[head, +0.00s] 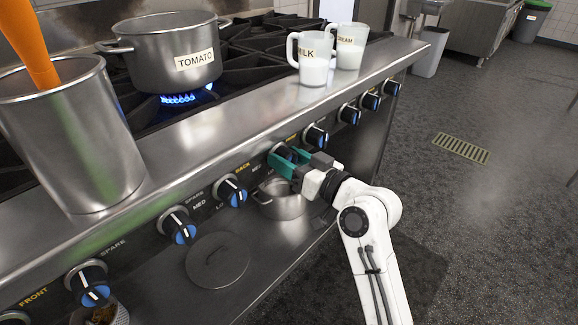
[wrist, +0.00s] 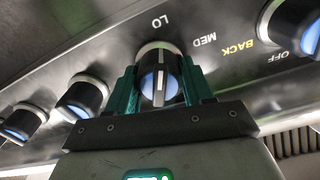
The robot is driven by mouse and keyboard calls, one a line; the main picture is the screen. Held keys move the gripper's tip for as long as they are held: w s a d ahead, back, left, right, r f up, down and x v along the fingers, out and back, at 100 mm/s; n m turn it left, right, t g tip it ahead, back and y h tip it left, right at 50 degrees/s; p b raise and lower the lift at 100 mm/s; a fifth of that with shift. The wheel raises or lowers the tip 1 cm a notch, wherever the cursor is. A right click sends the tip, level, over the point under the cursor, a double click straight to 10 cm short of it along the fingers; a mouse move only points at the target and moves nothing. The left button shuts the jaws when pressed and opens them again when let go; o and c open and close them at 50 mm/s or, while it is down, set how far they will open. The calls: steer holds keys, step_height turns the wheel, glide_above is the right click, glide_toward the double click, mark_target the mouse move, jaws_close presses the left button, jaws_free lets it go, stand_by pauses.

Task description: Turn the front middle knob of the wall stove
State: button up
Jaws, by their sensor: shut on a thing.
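The wall stove (head: 200,165) has a slanted steel front panel with a row of black and blue knobs. My gripper (head: 284,162), with green fingers, reaches a knob (head: 288,152) near the middle of the row in the head view and partly covers it. In the wrist view the same knob (wrist: 158,78) sits between the two fingers of my gripper (wrist: 160,82), which are shut on its sides. Its white pointer line runs nearly straight up and down there. LO and MED labels show beside it. I cannot tell from the labels whether this is the front middle knob.
A TOMATO pot (head: 172,55) stands over a lit blue flame. A MILK jug (head: 312,58) and a CREAM jug (head: 349,46) stand on the steel ledge. A tall steel container (head: 70,140) is at left. A small pot (head: 282,203) sits below the knobs. Floor at right is clear.

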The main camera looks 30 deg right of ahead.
steer(key=shift+d+r+n+b, duration=0.15)
steer(key=shift+d+n+b, duration=0.15)
steer(key=shift+n, duration=0.2)
steer(key=shift+a+r, duration=0.1)
steer(key=shift+r, duration=0.05)
steer(key=o, duration=1)
steer(key=shift+a, duration=0.1)
steer(key=v, duration=1.1)
steer(key=shift+p, duration=0.35)
